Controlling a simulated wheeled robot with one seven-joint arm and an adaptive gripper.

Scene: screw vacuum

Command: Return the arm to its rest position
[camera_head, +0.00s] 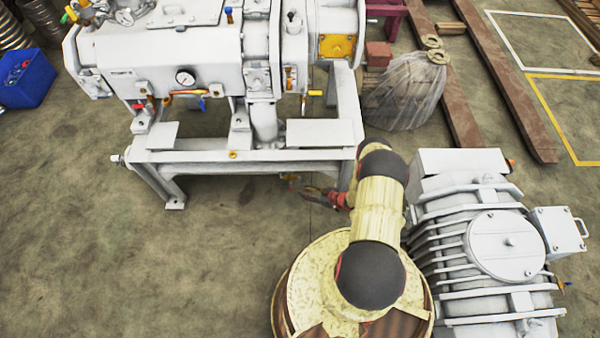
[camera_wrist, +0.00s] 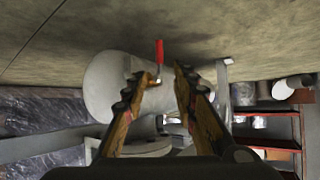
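My gripper (camera_head: 305,191) is low beside the front right leg of the white vacuum machine's frame (camera_head: 345,110), partly hidden behind my arm in the head view. In the wrist view, my gripper (camera_wrist: 167,76) has its two fingers apart with a gap between them. A small lever with a red handle (camera_wrist: 160,50) shows at the gap, on or beside a rounded white pipe-like part (camera_wrist: 112,85). I cannot tell whether a finger touches it. Nothing is visibly held.
The white vacuum machine (camera_head: 200,65) stands in front of me. A white ribbed motor-like unit (camera_head: 480,250) is close to the right of my arm. A plastic-wrapped bundle (camera_head: 405,98) and brown beams (camera_head: 505,85) lie behind. A blue crate (camera_head: 28,80) is far left. The left floor is clear.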

